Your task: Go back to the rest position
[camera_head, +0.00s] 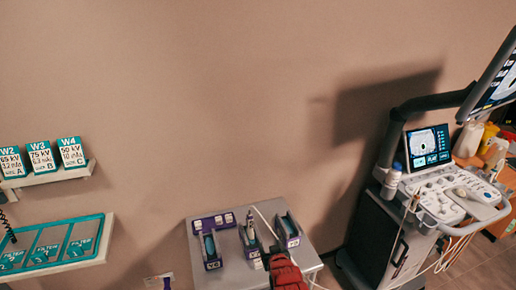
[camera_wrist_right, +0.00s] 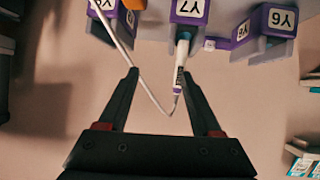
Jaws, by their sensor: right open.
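My right gripper (camera_head: 285,268) is red and black in the head view, at the front edge of a small grey table (camera_head: 226,279). In the right wrist view its two dark fingers (camera_wrist_right: 160,74) are spread apart with nothing clamped between them. A white probe with a purple band (camera_wrist_right: 179,75) is at the middle purple-and-grey holder (camera_wrist_right: 190,10), seen between the fingertips and nearer the right one; I cannot tell the depth gap. A thin white cable (camera_wrist_right: 128,55) loops across the finger opening. My left gripper is not in view.
Purple-fronted holders (camera_head: 211,250) stand on the small table. An ultrasound cart (camera_head: 430,200) with screens stands at the right. At the left, a shelf of cards (camera_head: 45,177) hangs above a teal filter tray (camera_head: 50,222). The wall between is bare.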

